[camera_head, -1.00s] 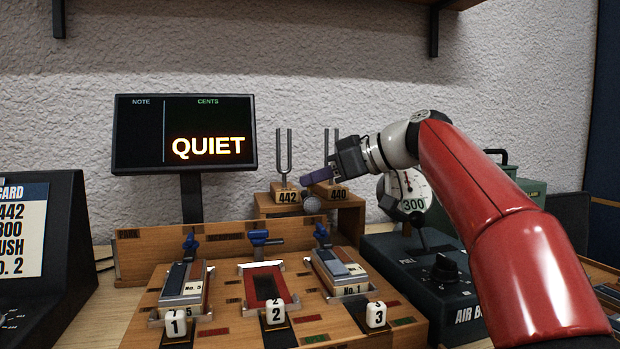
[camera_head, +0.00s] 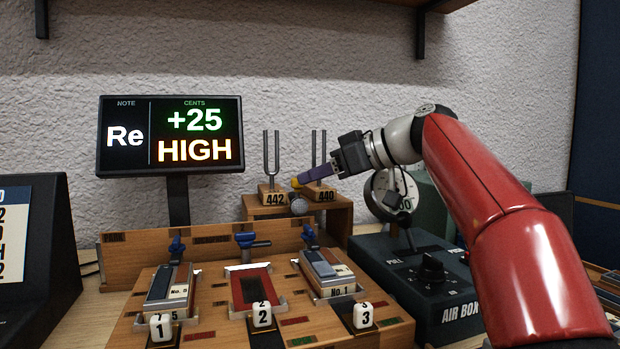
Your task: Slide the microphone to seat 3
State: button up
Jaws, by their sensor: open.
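The microphone (camera_head: 299,207) seems to be the grey round head low in front of the tuning fork shelf. Its lower part is hidden behind the wooden rail. My gripper (camera_head: 302,181), with purple fingers and a yellow tip, is just above it, in front of the fork blocks. It is open, seen side on; whether it touches the microphone I cannot tell. Seat 3 (camera_head: 363,317) seems to be the place marked by the white cube with a 3, at the front right of the wooden bench (camera_head: 210,320). Cubes 1 (camera_head: 162,327) and 2 (camera_head: 262,315) stand to its left.
Tuning forks 442 (camera_head: 271,160) and 440 (camera_head: 319,158) stand on a wooden shelf (camera_head: 335,214) close to my gripper. A blue air box (camera_head: 400,285) with a gauge is at right. The screen (camera_head: 170,135) reads Re, +25, HIGH. Blue levers (camera_head: 245,240) line the rail.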

jog(key=shift+v, duration=2.65)
